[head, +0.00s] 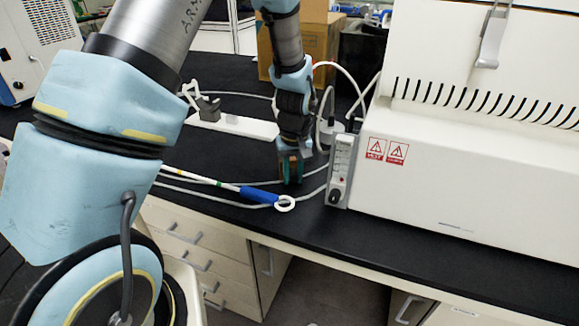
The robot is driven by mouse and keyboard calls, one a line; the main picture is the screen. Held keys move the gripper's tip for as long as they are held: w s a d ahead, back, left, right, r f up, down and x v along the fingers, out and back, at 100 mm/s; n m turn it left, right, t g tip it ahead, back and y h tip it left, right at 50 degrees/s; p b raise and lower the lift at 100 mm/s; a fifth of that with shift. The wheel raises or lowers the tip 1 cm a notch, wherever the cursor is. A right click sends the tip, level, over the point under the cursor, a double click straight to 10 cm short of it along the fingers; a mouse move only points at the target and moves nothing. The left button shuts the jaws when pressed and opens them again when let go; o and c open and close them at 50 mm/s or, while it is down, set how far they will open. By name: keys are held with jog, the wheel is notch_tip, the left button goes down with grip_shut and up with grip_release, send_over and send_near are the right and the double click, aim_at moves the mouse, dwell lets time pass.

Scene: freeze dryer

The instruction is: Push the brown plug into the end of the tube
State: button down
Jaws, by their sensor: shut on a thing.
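My gripper (290,168) points down over the black bench top, left of the white machine, with its jaws shut. A small brownish patch shows at the jaws and looks like the brown plug, but it is mostly hidden and too small to make out clearly. A thin white tube (195,177) with coloured bands lies below and left of my gripper. It has a blue sleeve (259,195) and a white ring-shaped end (285,203) near the bench's front edge. The ring end is apart from my gripper in the picture. My arm hides the tube's left part.
The white machine (455,185) with red warning labels fills the right side. A small grey control box (340,170) stands at its left edge. A white power strip (235,124) and loose cables lie behind my gripper. A cardboard box (318,38) stands at the back.

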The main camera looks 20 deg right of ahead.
aim_at(293, 170)
jog(key=shift+r+p, duration=2.3)
jog(key=shift+r, duration=0.8)
